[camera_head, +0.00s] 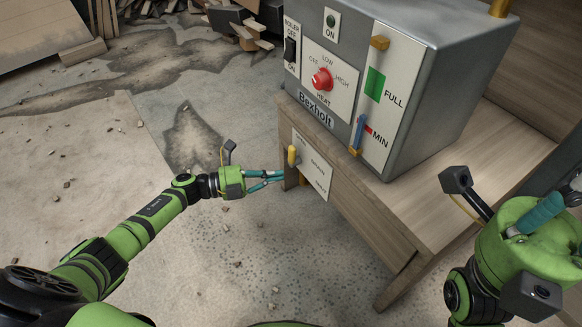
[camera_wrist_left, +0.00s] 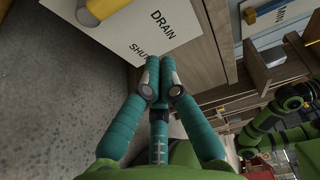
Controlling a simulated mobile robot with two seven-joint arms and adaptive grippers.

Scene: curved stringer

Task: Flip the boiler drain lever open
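The drain panel (camera_head: 313,165) is a white plate on the front of the wooden stand under the boiler. The yellow drain lever (camera_head: 293,155) stands out from its upper left. In the left wrist view the yellow lever (camera_wrist_left: 104,8) shows at the top edge, above the panel (camera_wrist_left: 128,38) lettered DRAIN and SHUT. My left gripper (camera_head: 284,175) is just below the lever, its teal fingertips close together and empty; they show also in the left wrist view (camera_wrist_left: 160,66). Contact with the panel cannot be told. My right gripper (camera_head: 535,215) is at the right, its fingers partly hidden.
Wood scraps (camera_head: 245,28) lie at the back. The floor left of the stand is mostly free.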

